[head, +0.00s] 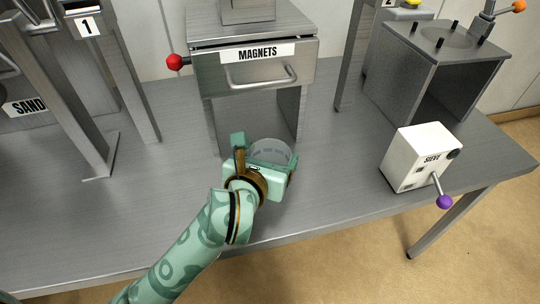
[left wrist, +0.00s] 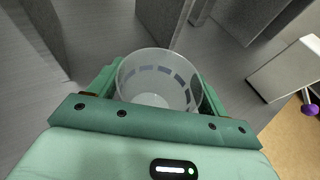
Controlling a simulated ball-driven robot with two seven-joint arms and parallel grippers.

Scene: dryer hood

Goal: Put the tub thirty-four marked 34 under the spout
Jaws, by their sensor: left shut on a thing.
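A clear, translucent round tub (head: 275,150) is held upright in my left gripper (head: 266,157), one finger on each side of it. In the left wrist view the tub (left wrist: 158,80) shows its open top and a band of dark marks on its wall; I cannot read a number on it. It looks empty. The tub is in front of the opening below the MAGNETS unit (head: 238,77). Whether it touches the table is unclear. No spout can be made out. My right gripper is out of view.
The metal table (head: 160,205) is clear to the left of my arm. The MAGNETS unit has side walls and a red knob (head: 174,62). The white SIEVE box (head: 412,158) with a purple-knobbed lever and a grey open housing (head: 383,78) stand right. A SAND unit (head: 25,107) stands left.

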